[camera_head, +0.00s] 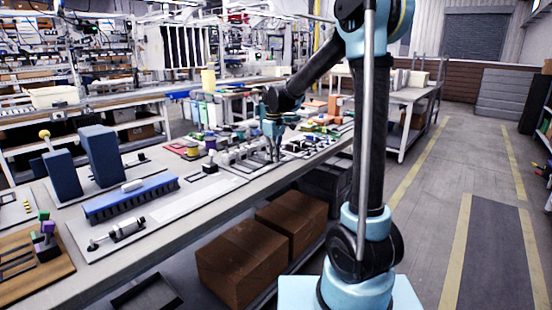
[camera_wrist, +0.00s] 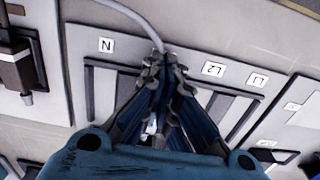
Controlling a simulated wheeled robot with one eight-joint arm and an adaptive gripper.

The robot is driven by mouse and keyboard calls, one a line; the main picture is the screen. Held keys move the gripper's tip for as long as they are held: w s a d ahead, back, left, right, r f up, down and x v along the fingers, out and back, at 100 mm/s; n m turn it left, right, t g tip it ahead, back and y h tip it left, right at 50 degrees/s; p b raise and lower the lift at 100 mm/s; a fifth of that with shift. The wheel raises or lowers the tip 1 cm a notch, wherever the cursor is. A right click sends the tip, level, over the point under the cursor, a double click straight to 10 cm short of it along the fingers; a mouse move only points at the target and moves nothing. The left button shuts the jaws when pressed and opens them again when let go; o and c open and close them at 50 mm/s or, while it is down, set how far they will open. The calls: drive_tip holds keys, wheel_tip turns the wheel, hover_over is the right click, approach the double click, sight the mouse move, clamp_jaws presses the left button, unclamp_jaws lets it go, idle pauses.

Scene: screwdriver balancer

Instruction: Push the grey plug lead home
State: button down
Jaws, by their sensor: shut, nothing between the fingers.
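My gripper (camera_wrist: 163,68) is shut, with its fingertips together over a pale panel (camera_wrist: 215,52) with dark slots. It also shows in the head view (camera_head: 275,152), low over the crowded bench. A grey lead (camera_wrist: 140,18) curves in from the top of the wrist view and runs down to my fingertips, where its end is hidden. I cannot tell whether its plug is seated or whether the fingers touch it. White labels N (camera_wrist: 106,45), L2 (camera_wrist: 214,69) and L1 (camera_wrist: 257,79) mark the panel.
A dark brown block (camera_wrist: 17,68) with a short grey stub stands at the left of the wrist view. In the head view, a blue comb-like rack (camera_head: 130,199) and tall dark blue blocks (camera_head: 101,155) stand on the bench left of my gripper. Cardboard boxes (camera_head: 245,262) sit below.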

drive_tip(key=shift+w+a, duration=0.8)
drive_tip(key=shift+a, duration=0.25)
drive_tip(key=s+d, duration=0.2)
drive_tip(key=d, duration=0.1)
drive_tip(key=shift+s+d, duration=0.15)
drive_tip(key=shift+s, duration=0.1)
wheel_tip(320, 180, up, 10)
